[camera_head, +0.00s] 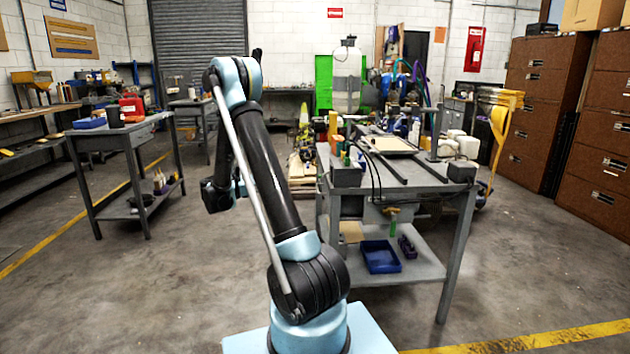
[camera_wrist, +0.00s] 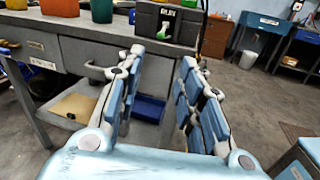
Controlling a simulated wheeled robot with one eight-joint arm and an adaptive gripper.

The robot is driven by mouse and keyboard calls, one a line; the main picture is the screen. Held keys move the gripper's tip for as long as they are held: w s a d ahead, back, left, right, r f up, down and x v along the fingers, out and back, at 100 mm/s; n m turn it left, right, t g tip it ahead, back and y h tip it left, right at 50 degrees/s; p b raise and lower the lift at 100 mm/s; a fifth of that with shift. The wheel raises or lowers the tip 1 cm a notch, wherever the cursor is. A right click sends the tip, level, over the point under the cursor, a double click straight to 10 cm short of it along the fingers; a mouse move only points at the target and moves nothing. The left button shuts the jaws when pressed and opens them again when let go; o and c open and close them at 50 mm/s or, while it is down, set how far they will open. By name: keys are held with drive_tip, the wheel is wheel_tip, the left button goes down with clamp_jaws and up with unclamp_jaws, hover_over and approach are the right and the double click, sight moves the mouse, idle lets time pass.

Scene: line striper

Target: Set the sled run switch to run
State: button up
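The control box (camera_head: 346,172), a dark grey box, sits on the near left corner of the steel bench in the head view. In the wrist view the box (camera_wrist: 180,25) is at the top centre, beyond my fingertips, with a pale label that seems to read "RUN". A small pale part that may be the switch (camera_wrist: 163,31) shows on its front; its setting is too small to tell. My gripper (camera_wrist: 162,62) is open and empty, its two fingers apart, below and short of the box. In the head view my gripper is partly hidden behind my arm.
The bench (camera_head: 425,180) has bottles and rails on top, and cables hang by the box. Its lower shelf holds a blue tray (camera_head: 380,256). Floor between the benches is clear.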

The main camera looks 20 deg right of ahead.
drive_tip(key=d, duration=1.7)
drive_tip(key=shift+s+d, duration=0.2)
drive_tip(key=shift+c, duration=0.5)
clamp_jaws()
